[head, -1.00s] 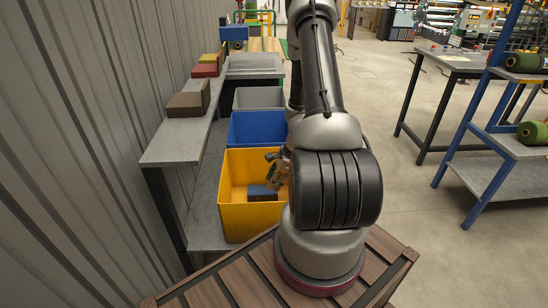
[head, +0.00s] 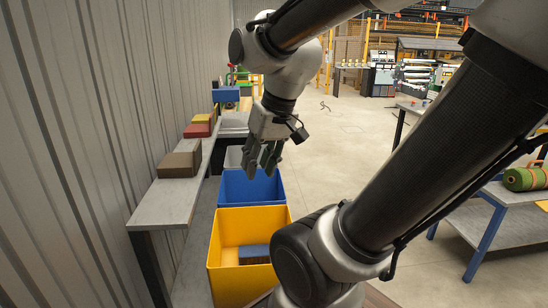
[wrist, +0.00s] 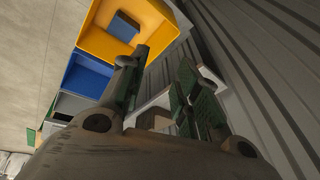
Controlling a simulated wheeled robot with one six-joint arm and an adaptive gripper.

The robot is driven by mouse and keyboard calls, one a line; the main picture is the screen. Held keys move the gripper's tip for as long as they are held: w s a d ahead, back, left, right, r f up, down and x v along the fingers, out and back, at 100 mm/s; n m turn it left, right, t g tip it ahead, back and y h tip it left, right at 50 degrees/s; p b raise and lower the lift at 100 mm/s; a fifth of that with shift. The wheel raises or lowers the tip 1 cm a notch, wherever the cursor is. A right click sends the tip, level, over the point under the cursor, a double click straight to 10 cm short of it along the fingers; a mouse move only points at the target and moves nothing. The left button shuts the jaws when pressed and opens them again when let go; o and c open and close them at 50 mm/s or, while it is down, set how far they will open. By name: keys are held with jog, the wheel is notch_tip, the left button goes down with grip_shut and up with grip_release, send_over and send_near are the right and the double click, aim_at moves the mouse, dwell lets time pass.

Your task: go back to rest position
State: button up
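My gripper (head: 268,165) hangs from my raised arm above the blue bin, with its fingers pointing down. In the wrist view my gripper (wrist: 165,95) has its two fingers spread apart, with nothing between them. A blue block (head: 254,254) lies inside the yellow bin (head: 222,284); the block also shows in the wrist view (wrist: 124,27). My arm hides part of the right side of the yellow bin.
The blue bin (head: 232,188) and a grey bin (head: 233,156) stand behind the yellow one. A grey shelf (head: 160,203) beside the corrugated wall carries a brown block (head: 180,162) and a red block (head: 197,130). A green roll (head: 525,179) lies on a rack at right. Open floor lies between.

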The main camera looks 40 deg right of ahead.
jog(key=s+r+n, duration=0.1)
jog(key=s+d+r+n+h, duration=0.1)
jog(key=s, duration=0.1)
jog(key=shift+s+d+t, duration=0.15)
jog(key=shift+s+t, duration=0.1)
jog(key=shift+t, duration=0.05)
dwell(1.1)
